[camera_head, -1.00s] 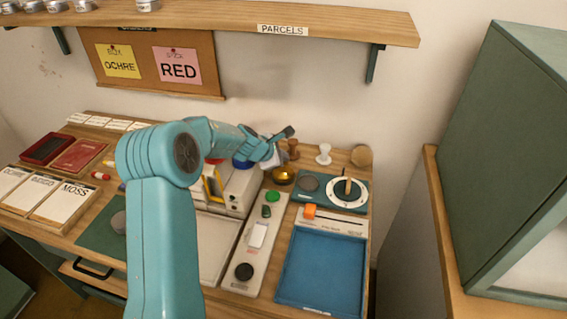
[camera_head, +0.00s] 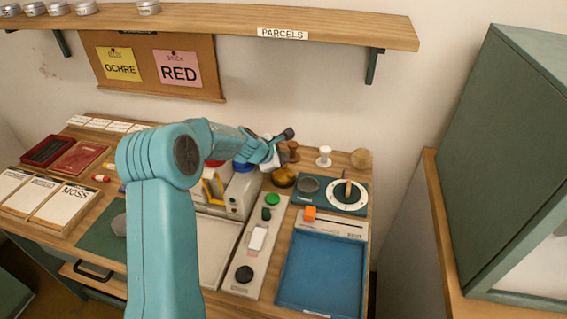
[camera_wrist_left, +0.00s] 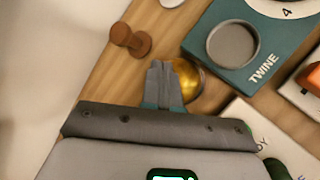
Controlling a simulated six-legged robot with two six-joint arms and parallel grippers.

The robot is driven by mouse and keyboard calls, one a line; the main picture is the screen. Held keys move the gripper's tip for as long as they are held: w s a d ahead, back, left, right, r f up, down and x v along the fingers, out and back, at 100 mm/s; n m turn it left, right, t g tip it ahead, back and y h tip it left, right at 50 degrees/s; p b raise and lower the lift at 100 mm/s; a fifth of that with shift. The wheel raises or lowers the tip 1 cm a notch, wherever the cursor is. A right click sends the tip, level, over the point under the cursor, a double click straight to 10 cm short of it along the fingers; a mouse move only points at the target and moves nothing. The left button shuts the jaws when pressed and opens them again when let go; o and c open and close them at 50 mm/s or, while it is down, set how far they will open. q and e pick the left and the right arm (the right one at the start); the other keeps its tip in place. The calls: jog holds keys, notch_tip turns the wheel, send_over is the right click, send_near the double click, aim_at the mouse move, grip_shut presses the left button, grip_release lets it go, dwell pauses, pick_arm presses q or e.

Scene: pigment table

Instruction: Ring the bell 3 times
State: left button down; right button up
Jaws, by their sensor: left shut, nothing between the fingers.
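The bell (camera_head: 283,178) is a small golden dome at the back of the table, right of the white boxy device. In the left wrist view the bell (camera_wrist_left: 193,84) is partly hidden behind my fingers. My left gripper (camera_wrist_left: 162,68) is shut and empty, its fingertips overlapping the left part of the dome in that view. In the head view my left gripper (camera_head: 275,160) is just above and left of the bell, partly hidden by its own wrist. I cannot tell whether the fingertips touch the bell. My right gripper is in neither view.
A brown wooden stamp (camera_wrist_left: 131,39) and a white one (camera_head: 324,157) stand behind the bell. The green TWINE holder (camera_wrist_left: 259,58) is close on its right. A control strip with buttons (camera_head: 256,238) and a blue tray (camera_head: 322,271) lie nearer. A shelf (camera_head: 220,22) hangs above.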

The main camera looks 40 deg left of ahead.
pick_arm(q)
jog(key=shift+r, duration=0.55)
jog(key=shift+p, duration=0.3)
notch_tip(320, 180, up, 5)
jog(key=p, duration=0.5)
jog(key=shift+r, duration=0.1)
dwell(2.0)
